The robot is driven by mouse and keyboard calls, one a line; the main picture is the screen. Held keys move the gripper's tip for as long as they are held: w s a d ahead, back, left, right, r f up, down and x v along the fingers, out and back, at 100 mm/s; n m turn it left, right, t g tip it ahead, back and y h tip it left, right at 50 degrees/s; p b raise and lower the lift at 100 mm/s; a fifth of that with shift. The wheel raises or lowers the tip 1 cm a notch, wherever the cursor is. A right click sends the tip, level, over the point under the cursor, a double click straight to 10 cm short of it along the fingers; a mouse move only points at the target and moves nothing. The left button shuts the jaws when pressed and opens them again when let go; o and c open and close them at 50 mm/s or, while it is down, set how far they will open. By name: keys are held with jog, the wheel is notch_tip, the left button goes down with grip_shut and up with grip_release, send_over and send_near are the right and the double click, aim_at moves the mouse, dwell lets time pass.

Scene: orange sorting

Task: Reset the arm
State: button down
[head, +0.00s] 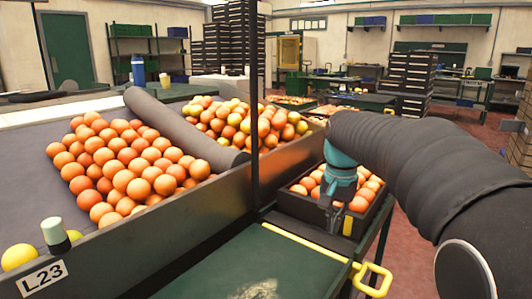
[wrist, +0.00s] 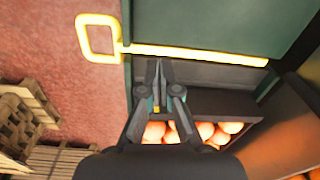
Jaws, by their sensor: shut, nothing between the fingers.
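My gripper (head: 333,222) points down in front of a dark crate (head: 290,207) that holds several oranges. In the wrist view my gripper (wrist: 158,68) has its fingers together, with nothing between them. Oranges (wrist: 205,130) lie in the crate behind the fingers, partly hidden by my gripper. My arm, in a dark ribbed sleeve, comes in from the right of the head view.
A sloped bin (head: 190,225) holds many oranges, with a grey roller (head: 185,130) dividing the fruit. A yellow handle (head: 373,279) sticks out from the green surface's right edge; it also shows in the wrist view (wrist: 97,37). Wooden pallets (wrist: 25,115) stand on the red floor.

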jog(key=f, duration=0.1)
jog(key=s+f+n, duration=0.1)
jog(key=shift+f, duration=0.3)
jog(key=s, duration=0.1)
jog(key=s+f+n, duration=0.1)
jog(key=s, duration=0.1)
jog(key=shift+s+f+n+t, duration=0.1)
jog(key=shift+f+n+t, duration=0.2)
jog(key=shift+n+t, duration=0.1)
jog(key=s+f+n+t, duration=0.2)
jog(key=s+t, duration=0.2)
jog(key=s, duration=1.5)
jog(key=shift+d+n, duration=0.15)
jog(key=shift+n, duration=0.25)
